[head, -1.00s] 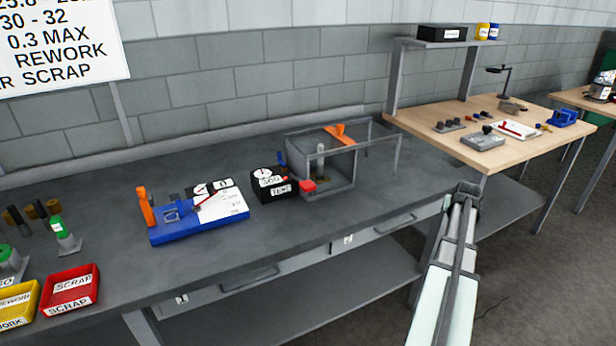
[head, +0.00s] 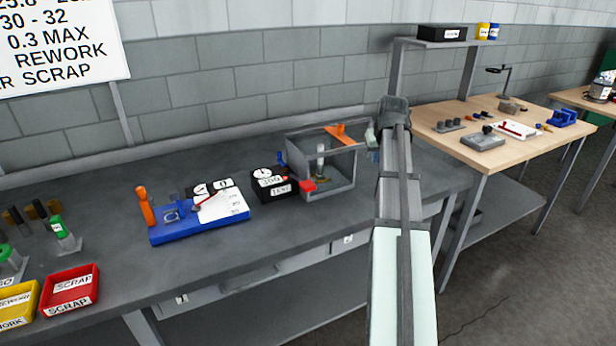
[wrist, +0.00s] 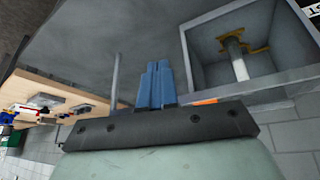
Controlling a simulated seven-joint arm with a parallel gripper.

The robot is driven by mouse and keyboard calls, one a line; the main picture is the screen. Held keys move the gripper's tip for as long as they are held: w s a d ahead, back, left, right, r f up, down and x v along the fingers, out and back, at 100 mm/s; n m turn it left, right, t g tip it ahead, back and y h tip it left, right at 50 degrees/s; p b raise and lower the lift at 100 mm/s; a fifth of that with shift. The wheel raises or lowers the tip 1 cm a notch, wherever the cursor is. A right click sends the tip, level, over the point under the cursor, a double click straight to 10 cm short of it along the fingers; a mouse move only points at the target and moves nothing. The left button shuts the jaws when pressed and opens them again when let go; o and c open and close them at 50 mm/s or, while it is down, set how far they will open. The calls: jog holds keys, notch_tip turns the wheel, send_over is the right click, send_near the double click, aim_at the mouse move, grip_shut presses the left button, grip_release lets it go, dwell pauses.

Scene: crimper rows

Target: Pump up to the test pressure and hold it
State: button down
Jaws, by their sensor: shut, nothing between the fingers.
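A black box with a round white gauge (head: 265,187) stands on the grey bench, and a small blue lever (head: 282,160) rises at its back right. The cylinder also shows in the wrist view (wrist: 236,62). A red block (head: 307,185) is at the chamber's front left, and an orange bar (head: 342,133) lies across its top. My gripper (head: 373,143) is at the chamber's right, largely hidden by my arm. In the wrist view its blue fingers (wrist: 155,85) are together and empty.
A blue tray (head: 165,233) with an orange handle and white card is left of the gauge box. Red (head: 72,290) and yellow bins sit at the bench's left end. A wooden bench (head: 470,115) with tools is on the right. The grey bench's front strip is clear.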

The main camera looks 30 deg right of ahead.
jog(key=a+r+n+y, duration=0.1)
jog(key=a+r, duration=0.4)
jog(key=a, duration=0.6)
jog(key=a+r+n+g+y, duration=0.1)
jog(key=a+r+n, duration=0.2)
jog(key=a+r, duration=0.3)
jog(key=a, duration=0.5)
jog(key=shift+s+a+g, duration=0.15)
jog(key=shift+a+g, duration=0.05)
jog(key=shift+g, duration=0.1)
jog(key=shift+f, duration=0.1)
send_over(307, 185)
jog(key=f, duration=1.1)
jog(key=shift+s+f, duration=0.35)
jog(key=shift+f, duration=0.05)
jog(key=shift+x, duration=0.8)
jog(key=shift+s, duration=0.1)
jog(key=shift+s+f, duration=0.1)
jog(key=shift+f, duration=0.05)
